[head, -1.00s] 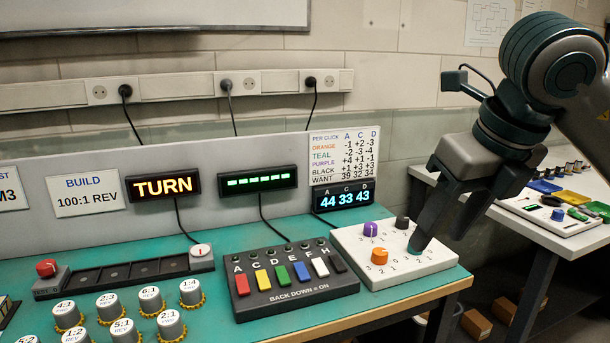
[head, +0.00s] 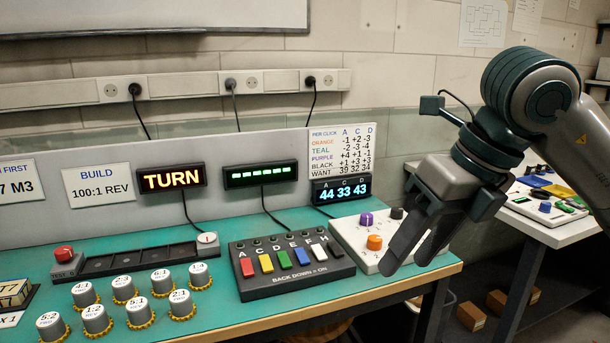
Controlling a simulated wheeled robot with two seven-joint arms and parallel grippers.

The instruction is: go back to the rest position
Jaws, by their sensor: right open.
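My right gripper (head: 413,256) is open and empty, with its fingers pointing down in front of the white knob box (head: 367,262). The box carries a purple knob (head: 367,219), an orange knob (head: 374,242) and a black knob (head: 396,213). The fingers hide the right part of the box, so the teal knob does not show. I cannot tell how much gap lies between the fingers and the box. My left gripper is not in view.
The black switch box (head: 296,283), gear cylinders (head: 96,318) and red button (head: 63,253) stand on the teal bench (head: 225,309). The counter (head: 342,191) reads 44 33 43. A white side table (head: 564,236) stands behind my right arm.

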